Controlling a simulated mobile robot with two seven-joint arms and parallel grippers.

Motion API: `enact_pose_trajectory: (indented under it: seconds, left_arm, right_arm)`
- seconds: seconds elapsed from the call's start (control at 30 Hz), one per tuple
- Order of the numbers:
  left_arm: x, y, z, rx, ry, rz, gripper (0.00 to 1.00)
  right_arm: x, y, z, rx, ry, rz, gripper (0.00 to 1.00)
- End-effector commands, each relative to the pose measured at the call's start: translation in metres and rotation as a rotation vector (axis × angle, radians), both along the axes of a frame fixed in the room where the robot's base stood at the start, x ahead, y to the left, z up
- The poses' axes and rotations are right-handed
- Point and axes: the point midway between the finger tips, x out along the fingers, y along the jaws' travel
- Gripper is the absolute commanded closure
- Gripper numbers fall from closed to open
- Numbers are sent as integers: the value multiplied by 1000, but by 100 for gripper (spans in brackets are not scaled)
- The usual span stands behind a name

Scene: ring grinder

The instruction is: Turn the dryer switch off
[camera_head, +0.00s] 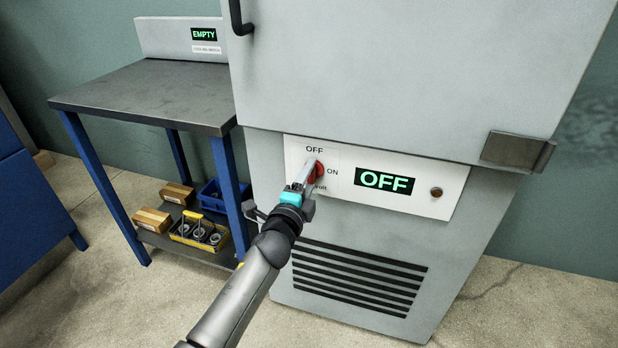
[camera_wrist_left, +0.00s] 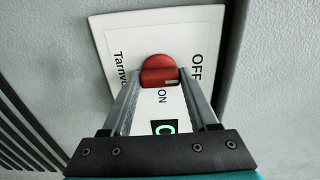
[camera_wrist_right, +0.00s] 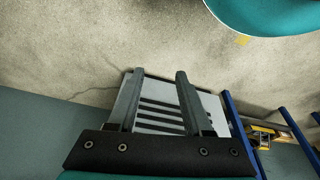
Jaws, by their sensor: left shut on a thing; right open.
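The dryer switch is a red round knob (camera_head: 318,173) on a white panel (camera_head: 448,190) low on the grey dryer (camera_head: 410,90). The panel is marked OFF above the knob and ON to its right. The panel's display (camera_head: 384,181) reads OFF in green. My left gripper (camera_head: 311,170) is shut on the knob and partly covers it. The left wrist view shows the knob (camera_wrist_left: 159,70) between the two fingertips. My right gripper (camera_wrist_right: 155,75) is open and empty in the right wrist view. It is not seen in the head view.
A small round lamp (camera_head: 436,192) is right of the display. Vent slots (camera_head: 360,275) lie below the panel. A blue-legged table (camera_head: 145,92) stands at the left, with boxes and a yellow tray (camera_head: 199,233) on its lower shelf. An EMPTY sign (camera_head: 203,34) is behind it.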

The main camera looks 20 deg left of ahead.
Motion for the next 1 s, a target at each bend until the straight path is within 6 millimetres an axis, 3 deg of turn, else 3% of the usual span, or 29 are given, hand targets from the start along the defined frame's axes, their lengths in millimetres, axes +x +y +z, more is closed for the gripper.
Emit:
enact_pose_trajectory:
  seconds: [0.1,0.13,0.37,0.73,1.0]
  left_arm:
    - [0,-1,-1,-7,2,-1,96]
    - [0,-1,-1,-7,2,-1,37]
    - [0,-1,-1,-3,1,-1,11]
    - [-5,0,0,-2,1,0,10]
    - [-41,1,0,-3,4,0,10]
  right_arm:
    - [1,0,0,0,-2,0,50]
    - [1,0,1,0,-2,0,50]
    - [2,0,1,1,-4,0,50]
    - [3,0,4,1,-7,0,50]
    - [-10,-3,-20,-7,32,1,50]
